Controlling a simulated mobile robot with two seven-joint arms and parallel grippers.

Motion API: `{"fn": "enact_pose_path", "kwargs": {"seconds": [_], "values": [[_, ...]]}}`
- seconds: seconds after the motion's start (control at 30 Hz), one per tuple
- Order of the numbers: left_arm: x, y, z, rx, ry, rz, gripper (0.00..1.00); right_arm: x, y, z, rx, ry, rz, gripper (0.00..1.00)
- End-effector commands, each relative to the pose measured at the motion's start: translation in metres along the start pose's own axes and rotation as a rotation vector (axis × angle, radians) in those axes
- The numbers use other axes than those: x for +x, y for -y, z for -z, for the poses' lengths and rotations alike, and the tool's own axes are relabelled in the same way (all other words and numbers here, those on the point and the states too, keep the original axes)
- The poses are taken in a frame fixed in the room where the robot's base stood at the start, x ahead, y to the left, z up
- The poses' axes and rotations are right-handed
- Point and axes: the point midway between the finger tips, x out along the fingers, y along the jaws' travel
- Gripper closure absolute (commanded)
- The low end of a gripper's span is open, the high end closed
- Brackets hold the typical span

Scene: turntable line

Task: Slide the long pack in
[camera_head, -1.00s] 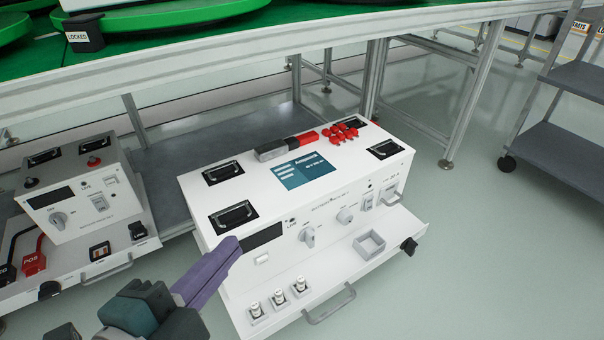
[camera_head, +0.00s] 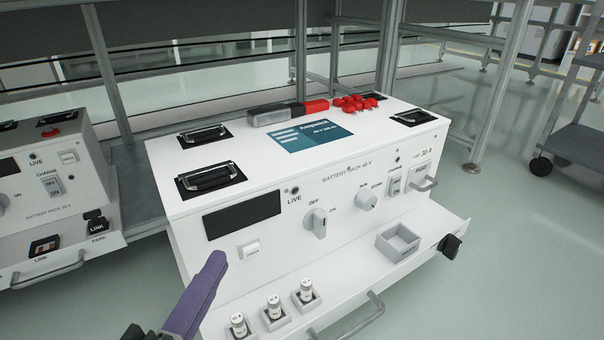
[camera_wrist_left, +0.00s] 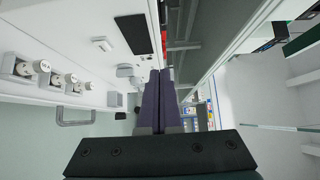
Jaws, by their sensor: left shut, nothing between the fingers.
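The long pack (camera_head: 330,185) is a white box marked "BATTERY PACK 48 V", with black recessed handles, a blue label, a dark display and switches. It stands partly out from under the bench frame. Its front ledge (camera_head: 350,275) carries fuses, a small grey box and a bar handle (camera_head: 350,318). My left gripper (camera_head: 212,268) has purple fingers, shut and empty, in front of the pack's left front. In the left wrist view the shut fingers (camera_wrist_left: 158,100) point along the pack's front face (camera_wrist_left: 85,25); contact cannot be told. My right gripper is out of view.
A second white pack (camera_head: 45,190) stands to the left with a narrow gap. A metal bench leg (camera_head: 497,85) rises behind right, and a grey wheeled cart (camera_head: 578,150) stands far right. Red items (camera_head: 355,103) lie on the long pack's top.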

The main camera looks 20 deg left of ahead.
Motion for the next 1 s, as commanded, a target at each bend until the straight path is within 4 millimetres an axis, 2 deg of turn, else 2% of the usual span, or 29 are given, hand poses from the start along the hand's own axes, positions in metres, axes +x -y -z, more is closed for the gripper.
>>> {"fn": "enact_pose_path", "kwargs": {"seconds": [0.03,0.33,0.4,0.63,1.0], "values": [[0.011,-0.004,0.0,-0.002,0.001,0.006,1.0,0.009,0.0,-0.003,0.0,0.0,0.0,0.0],[0.075,-0.004,0.0,-0.002,0.0,0.006,1.0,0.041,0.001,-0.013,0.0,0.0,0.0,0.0],[0.082,-0.005,-0.01,0.001,0.0,0.004,1.0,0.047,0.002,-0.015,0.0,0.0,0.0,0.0],[0.097,-0.003,-0.026,0.0,0.0,0.0,1.0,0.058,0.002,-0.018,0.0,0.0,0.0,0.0],[0.099,0.0,-0.029,-0.001,0.0,-0.001,1.0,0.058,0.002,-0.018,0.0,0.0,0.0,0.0]]}}
